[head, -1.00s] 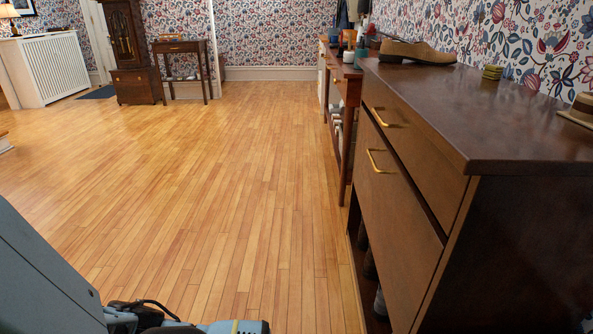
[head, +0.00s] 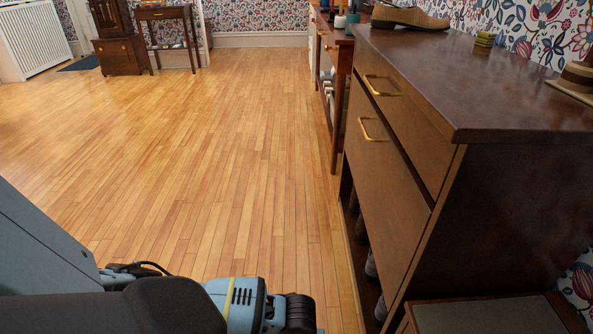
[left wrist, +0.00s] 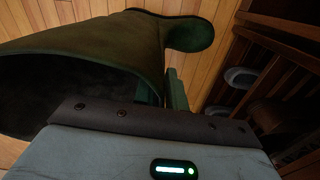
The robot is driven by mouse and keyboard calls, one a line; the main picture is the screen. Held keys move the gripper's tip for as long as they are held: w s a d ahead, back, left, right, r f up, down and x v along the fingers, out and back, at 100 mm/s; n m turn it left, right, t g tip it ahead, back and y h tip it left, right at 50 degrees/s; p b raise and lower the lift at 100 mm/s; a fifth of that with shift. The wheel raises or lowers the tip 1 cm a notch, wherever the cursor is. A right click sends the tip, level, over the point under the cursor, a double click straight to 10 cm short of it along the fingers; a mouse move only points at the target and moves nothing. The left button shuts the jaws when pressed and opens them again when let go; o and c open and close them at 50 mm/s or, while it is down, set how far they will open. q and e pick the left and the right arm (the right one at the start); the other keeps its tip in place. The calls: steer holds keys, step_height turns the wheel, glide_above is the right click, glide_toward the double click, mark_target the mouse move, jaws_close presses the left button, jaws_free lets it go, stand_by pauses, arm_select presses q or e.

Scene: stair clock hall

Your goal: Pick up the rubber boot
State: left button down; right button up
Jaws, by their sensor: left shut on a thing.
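The rubber boot (left wrist: 110,50) is dark green and fills the upper left of the left wrist view. It lies on its side in that picture, with its wide shaft opening at the left and its foot toward the upper right. My left gripper (left wrist: 172,92) is shut on the boot at the shaft's wall, near the rim. The fingertips are partly hidden by the boot and the gripper body. In the head view only links of my left arm show at the bottom; the boot is out of that view. My right gripper is in neither view.
A dark wooden cabinet (head: 400,140) with brass handles stands close at the right, a tan shoe (head: 408,17) and a hat (head: 575,82) on top. Beyond it is a side table (head: 335,90). Shoes (left wrist: 240,77) stand on a low rack. The wooden floor (head: 210,130) is clear.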

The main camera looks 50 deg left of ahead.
arm_select(q)
steer(key=s+d+r+p, duration=0.2)
steer(key=s+d+p, duration=0.2)
steer(key=s+d, duration=0.7)
steer(key=shift+d+r, duration=0.25)
steer(key=shift+d, duration=0.15)
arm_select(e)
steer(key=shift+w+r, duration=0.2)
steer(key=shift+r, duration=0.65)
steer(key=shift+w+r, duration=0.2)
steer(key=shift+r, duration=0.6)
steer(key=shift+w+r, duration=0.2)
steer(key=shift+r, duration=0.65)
arm_select(q)
steer(key=shift+w, duration=0.15)
